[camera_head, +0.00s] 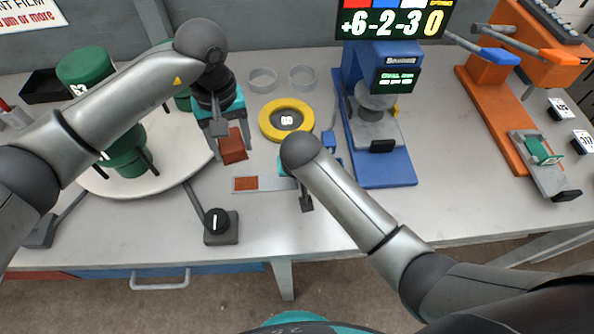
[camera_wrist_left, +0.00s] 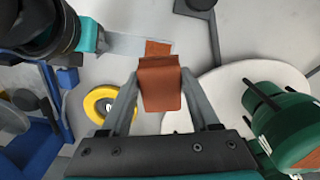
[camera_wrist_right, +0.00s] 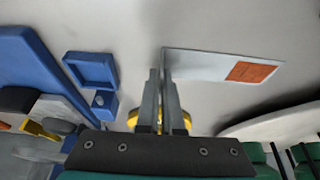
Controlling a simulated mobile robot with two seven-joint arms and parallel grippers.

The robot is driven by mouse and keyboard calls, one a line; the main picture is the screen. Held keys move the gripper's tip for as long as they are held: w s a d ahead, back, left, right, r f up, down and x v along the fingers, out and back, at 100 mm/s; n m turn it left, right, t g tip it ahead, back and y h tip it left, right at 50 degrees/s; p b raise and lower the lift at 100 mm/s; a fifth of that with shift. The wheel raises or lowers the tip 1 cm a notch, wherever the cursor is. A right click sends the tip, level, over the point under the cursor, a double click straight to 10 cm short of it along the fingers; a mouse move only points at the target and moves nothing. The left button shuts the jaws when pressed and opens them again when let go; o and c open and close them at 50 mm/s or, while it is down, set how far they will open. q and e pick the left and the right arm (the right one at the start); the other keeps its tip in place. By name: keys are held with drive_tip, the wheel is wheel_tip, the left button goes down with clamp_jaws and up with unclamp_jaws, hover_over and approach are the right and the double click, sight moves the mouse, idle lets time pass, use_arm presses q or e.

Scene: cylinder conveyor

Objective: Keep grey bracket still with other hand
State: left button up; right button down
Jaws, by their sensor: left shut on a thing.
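The grey bracket (camera_head: 270,184) lies flat on the table, with a red-brown square patch at its left end. It also shows in the right wrist view (camera_wrist_right: 208,64). My right gripper (camera_wrist_right: 160,78) is at the bracket's end away from the patch, its fingers almost together on that edge; the arm hides part of this in the head view. My left gripper (camera_wrist_left: 160,92) is shut on a red-brown block (camera_wrist_left: 160,84), which also shows in the head view (camera_head: 232,147). The block is held above the table, left of and behind the bracket.
A yellow ring (camera_head: 267,124) and two clear dishes (camera_head: 263,80) are behind the bracket. A blue press (camera_head: 386,171) stands right, an orange one (camera_head: 490,105) farther right. A white turntable (camera_head: 165,176) with green cylinders is left. A black knob box (camera_head: 221,228) is in front.

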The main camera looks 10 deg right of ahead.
use_arm(q)
drive_tip(key=shift+a, duration=1.4)
approach(233, 188)
drive_tip(key=shift+f, duration=2.75)
drive_tip(key=shift+f, duration=0.6)
drive_tip(key=shift+d, duration=0.1)
drive_tip(key=shift+s+d, duration=0.15)
drive_tip(key=shift+d, duration=2.15)
drive_tip(key=shift+a, duration=0.1)
drive_tip(key=shift+a, duration=2.35)
